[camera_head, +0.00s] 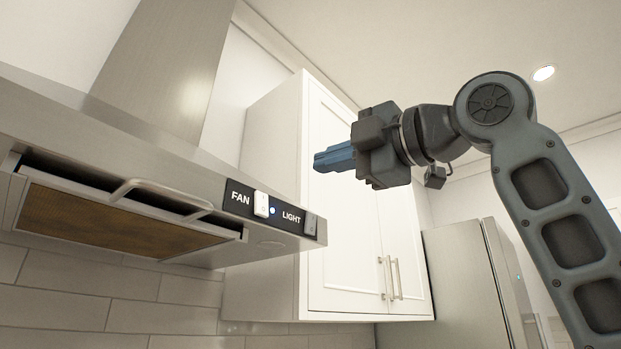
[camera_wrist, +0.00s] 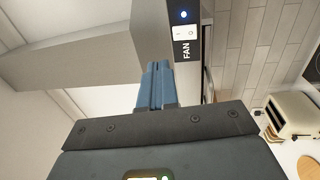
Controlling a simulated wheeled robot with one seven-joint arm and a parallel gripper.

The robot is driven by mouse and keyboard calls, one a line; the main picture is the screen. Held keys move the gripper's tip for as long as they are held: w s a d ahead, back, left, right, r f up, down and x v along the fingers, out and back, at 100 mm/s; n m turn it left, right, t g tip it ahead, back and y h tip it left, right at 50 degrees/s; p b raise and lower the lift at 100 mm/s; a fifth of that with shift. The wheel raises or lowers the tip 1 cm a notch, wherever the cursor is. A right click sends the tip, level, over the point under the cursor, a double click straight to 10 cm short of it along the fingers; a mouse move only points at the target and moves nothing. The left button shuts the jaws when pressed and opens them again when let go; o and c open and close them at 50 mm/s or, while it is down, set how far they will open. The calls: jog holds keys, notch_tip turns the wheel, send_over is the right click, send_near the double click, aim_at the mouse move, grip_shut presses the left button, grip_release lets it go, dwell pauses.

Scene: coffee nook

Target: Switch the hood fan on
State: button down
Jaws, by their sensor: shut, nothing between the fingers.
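The range hood (camera_head: 130,150) fills the left of the head view. Its front edge has a black panel with a white FAN rocker switch (camera_head: 262,204) beside a lit blue light (camera_head: 272,211). A grey LIGHT switch (camera_head: 310,224) sits at the panel's right end. In the wrist view the FAN switch (camera_wrist: 186,33) and lit blue light (camera_wrist: 184,14) show above and right of the fingers. My gripper (camera_head: 318,161) is shut and empty, with blue fingers pointing left. It is apart from the switch, above and right of it in the head view.
White wall cabinets (camera_head: 345,200) with bar handles stand behind and right of the hood. A steel fridge (camera_head: 465,285) is further right. A cream toaster (camera_wrist: 288,115) stands below in the wrist view. A bar handle crosses the hood's filter.

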jog(key=shift+s+d+r, duration=0.15)
jog(key=shift+s+d, duration=0.6)
jog(key=shift+d, duration=0.2)
